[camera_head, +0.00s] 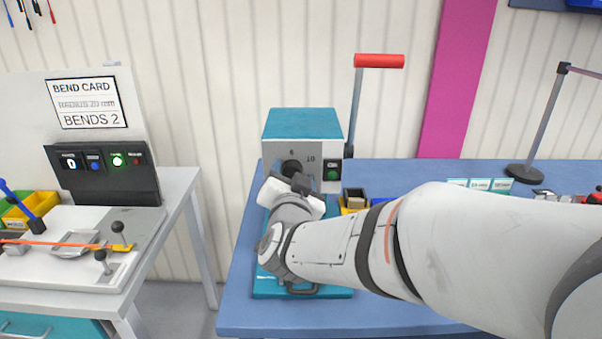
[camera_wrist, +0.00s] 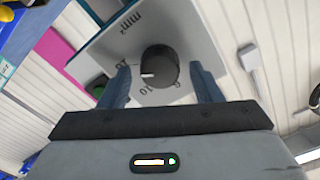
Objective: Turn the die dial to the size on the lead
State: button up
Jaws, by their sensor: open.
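The die dial is a round black knob on the grey front of a teal-topped press (camera_head: 302,124). In the wrist view the dial (camera_wrist: 160,68) has a white mark pointing left, and numbers and "mm²" are printed around it, seen turned over. The number at the mark is hard to read. My gripper (camera_wrist: 160,72) is open, with one finger on each side of the dial; I cannot tell if they touch it. In the head view my gripper (camera_head: 288,184) is in front of the press and partly covers the dial. I cannot make out a lead with a size.
The press has a red-handled lever (camera_head: 379,61) and a green-lit button (camera_head: 332,169). Teal label cards (camera_head: 480,184) and a yellow bin (camera_head: 352,204) are on the blue bench (camera_head: 400,172), partly behind my arm. A bending station with a bend card (camera_head: 87,102) stands left, across a gap.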

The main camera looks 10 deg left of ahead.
jog(key=c, duration=1)
jog(key=shift+n, duration=0.3)
jog(key=n+p, duration=0.3)
jog(key=n, duration=0.3)
jog(key=shift+a, duration=0.1)
jog(key=n+p, duration=0.2)
jog(key=n, duration=0.3)
jog(key=shift+a, duration=0.1)
jog(key=shift+f+n, duration=0.1)
jog(key=shift+n, duration=0.2)
jog(key=o, duration=1)
